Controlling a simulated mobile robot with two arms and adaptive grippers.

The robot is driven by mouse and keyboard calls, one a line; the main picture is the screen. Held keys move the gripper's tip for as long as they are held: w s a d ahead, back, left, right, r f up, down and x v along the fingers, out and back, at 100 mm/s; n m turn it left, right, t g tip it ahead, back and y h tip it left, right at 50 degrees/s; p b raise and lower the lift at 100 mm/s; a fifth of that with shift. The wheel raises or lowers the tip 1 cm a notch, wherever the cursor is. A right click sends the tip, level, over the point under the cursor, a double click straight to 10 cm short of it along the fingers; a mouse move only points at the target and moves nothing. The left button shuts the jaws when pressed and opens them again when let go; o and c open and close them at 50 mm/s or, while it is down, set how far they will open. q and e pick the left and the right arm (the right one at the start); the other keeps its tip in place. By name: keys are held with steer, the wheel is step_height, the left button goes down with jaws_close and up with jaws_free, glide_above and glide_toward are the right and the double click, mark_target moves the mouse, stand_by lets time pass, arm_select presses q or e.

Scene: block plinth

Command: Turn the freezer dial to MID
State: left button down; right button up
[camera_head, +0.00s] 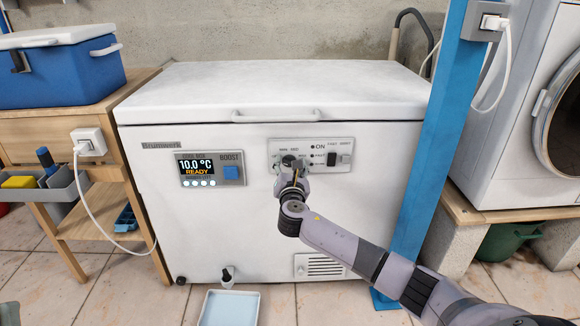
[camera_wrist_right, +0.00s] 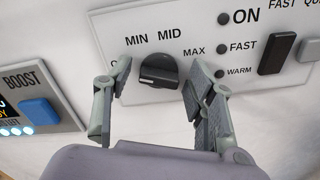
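The freezer dial (camera_wrist_right: 158,71) is a dark round knob with a raised grip, on the pale control panel (camera_wrist_right: 236,70). MIN and MID are printed above it and MAX to its right. Another label at its left is mostly hidden by a finger. I cannot clearly tell where the dial points. My right gripper (camera_wrist_right: 160,75) is open, with one finger on each side of the dial and visible gaps between. In the head view the right gripper (camera_head: 291,168) is at the panel of the white freezer (camera_head: 215,240) and hides most of the dial.
A display (camera_head: 197,167) reads 10.0 °C READY, beside a blue BOOST button (camera_head: 231,172). A dark switch (camera_wrist_right: 277,53) is right of the dial. A blue post (camera_head: 430,140) stands close to my right arm. A pale tray (camera_head: 230,307) lies on the floor.

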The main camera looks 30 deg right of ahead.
steer(key=c, duration=1)
